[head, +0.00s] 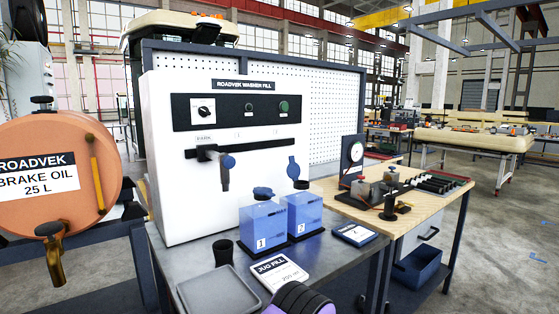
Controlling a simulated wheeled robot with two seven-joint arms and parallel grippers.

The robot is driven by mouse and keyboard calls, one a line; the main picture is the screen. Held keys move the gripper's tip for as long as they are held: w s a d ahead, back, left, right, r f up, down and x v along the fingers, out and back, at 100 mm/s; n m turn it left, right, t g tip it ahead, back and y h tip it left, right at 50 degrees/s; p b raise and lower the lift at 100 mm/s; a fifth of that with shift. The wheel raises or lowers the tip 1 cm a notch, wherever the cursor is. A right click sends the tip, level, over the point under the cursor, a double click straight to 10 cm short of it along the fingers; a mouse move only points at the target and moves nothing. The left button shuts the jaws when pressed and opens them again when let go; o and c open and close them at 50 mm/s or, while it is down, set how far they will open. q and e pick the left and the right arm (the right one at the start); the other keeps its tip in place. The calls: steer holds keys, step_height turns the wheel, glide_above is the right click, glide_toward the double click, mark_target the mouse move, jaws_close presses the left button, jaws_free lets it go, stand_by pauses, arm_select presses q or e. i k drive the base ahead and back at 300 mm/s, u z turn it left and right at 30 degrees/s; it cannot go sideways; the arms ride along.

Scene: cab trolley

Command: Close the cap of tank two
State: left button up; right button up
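Tank two (305,215) is a blue see-through tank with a white label "2", standing upright on the grey bench. Its blue cap (292,166) is flipped up and stands open above and behind the dark neck (301,184). Tank one (262,224), labelled "1", stands just left of it, and its blue cap (263,191) sits down over its top.
The white washer fill panel (220,100) stands behind the tanks, with a blue-tipped nozzle (225,170) on its rail. A black cup (223,252), a grey tray (218,292) and a jug fill card (277,270) lie in front. A wooden bench (440,205) adjoins at right.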

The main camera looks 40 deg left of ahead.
mark_target(293, 170)
steer(key=u, duration=1.15)
steer(key=i, duration=0.15)
steer(key=u, duration=0.05)
